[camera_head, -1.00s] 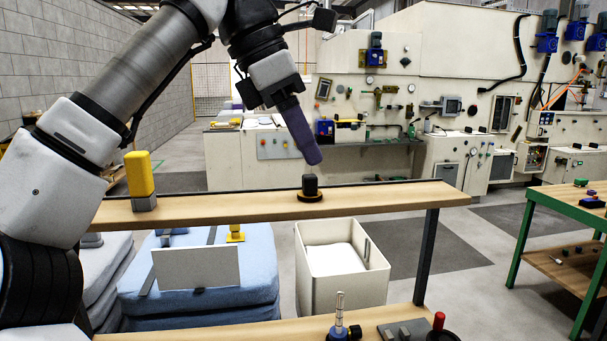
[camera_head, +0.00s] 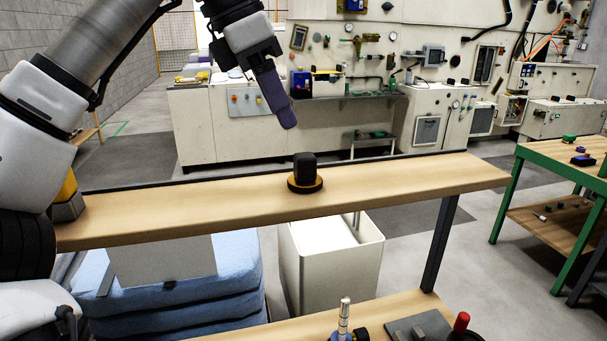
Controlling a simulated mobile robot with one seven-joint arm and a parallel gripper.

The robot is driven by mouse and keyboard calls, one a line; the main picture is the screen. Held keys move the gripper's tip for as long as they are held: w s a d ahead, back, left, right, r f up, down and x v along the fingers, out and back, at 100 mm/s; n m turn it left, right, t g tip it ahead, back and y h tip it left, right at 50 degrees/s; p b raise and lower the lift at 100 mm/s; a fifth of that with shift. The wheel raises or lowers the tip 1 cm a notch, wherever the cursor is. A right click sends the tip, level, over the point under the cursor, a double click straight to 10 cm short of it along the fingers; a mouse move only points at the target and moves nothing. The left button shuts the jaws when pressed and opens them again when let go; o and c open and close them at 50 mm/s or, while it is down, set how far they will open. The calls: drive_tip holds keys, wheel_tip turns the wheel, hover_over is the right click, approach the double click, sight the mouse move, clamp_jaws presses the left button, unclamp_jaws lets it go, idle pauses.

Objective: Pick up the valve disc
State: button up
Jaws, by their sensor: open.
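A small dark disc with a brassy rim and an upright black block on top, which I take to be the valve disc (camera_head: 305,184), stands on the wooden shelf (camera_head: 400,172) near its middle. My gripper (camera_head: 288,124) hangs above the shelf, a little to the left of the disc and higher, apart from it. Its purple fingers point down and slightly right. I see nothing held in it. The gap between the fingers is hard to see from this side.
A yellow object (camera_head: 68,200) stands at the shelf's left end, partly behind my arm. A white bin (camera_head: 335,265) and stacked blue bags (camera_head: 190,285) are below the shelf. A lower bench (camera_head: 290,328) holds small tools. A green-framed table (camera_head: 560,160) stands right. The shelf beside the disc is clear.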

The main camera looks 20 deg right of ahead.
sight(303, 155)
drive_tip(key=p+x, duration=0.1)
drive_tip(key=x, duration=0.8)
drive_tip(key=shift+d+f, duration=0.2)
drive_tip(key=shift+f, duration=0.05)
drive_tip(key=c, duration=1.1)
